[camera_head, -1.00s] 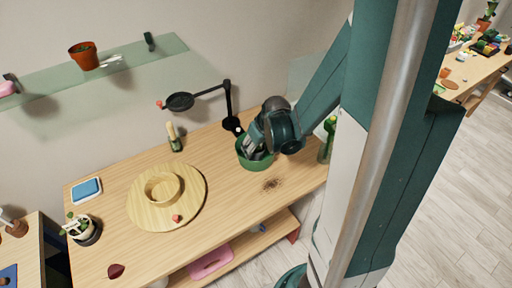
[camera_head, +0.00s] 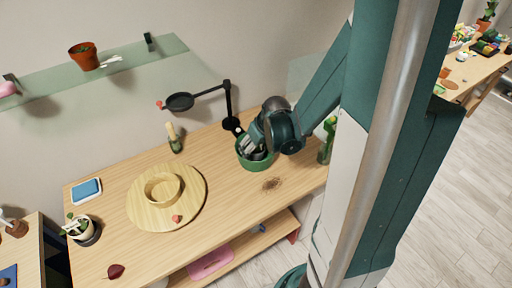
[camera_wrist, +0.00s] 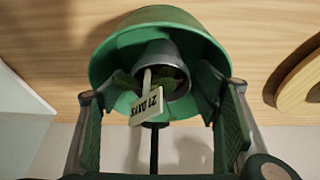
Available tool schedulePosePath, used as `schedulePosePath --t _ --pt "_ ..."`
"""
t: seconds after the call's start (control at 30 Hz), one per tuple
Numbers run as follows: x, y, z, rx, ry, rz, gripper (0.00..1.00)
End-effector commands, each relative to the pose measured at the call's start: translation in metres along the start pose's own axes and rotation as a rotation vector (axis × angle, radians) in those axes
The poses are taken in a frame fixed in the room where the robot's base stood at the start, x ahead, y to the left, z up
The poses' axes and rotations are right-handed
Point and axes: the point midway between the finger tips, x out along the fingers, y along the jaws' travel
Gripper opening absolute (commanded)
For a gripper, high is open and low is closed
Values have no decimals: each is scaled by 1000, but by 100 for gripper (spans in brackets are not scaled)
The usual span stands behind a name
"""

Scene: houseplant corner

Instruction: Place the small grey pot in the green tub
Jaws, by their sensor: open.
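The green tub (camera_head: 255,160) stands on the wooden table near its back right part. The wrist view looks into the tub (camera_wrist: 112,62), and the small grey pot (camera_wrist: 164,55) shows inside its rim. Some green leaves and a pale tag with dark lettering (camera_wrist: 147,105) stick out of the pot. I cannot tell whether the pot's base rests on the tub's floor. My gripper (camera_wrist: 160,105) is open, with one finger on each side of the pot and clear gaps to it. In the head view my gripper (camera_head: 252,146) is at the tub's opening and hides the pot.
A green bottle (camera_head: 328,142) stands right of the tub. A black stand with a ring arm (camera_head: 229,105) is behind it. A round wooden board (camera_head: 140,207) with a wooden ring (camera_head: 163,187) lies to the left. Spilled soil (camera_head: 271,184) lies in front of the tub.

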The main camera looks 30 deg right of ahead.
Motion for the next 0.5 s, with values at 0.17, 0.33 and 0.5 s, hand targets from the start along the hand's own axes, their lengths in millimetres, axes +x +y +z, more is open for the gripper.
schedulePosePath --t 0.17,0.33,0.5 --pt "-10 0 0 0 0 0 62" --pt "-23 0 0 1 0 0 62" --pt "-37 0 0 1 0 0 62"
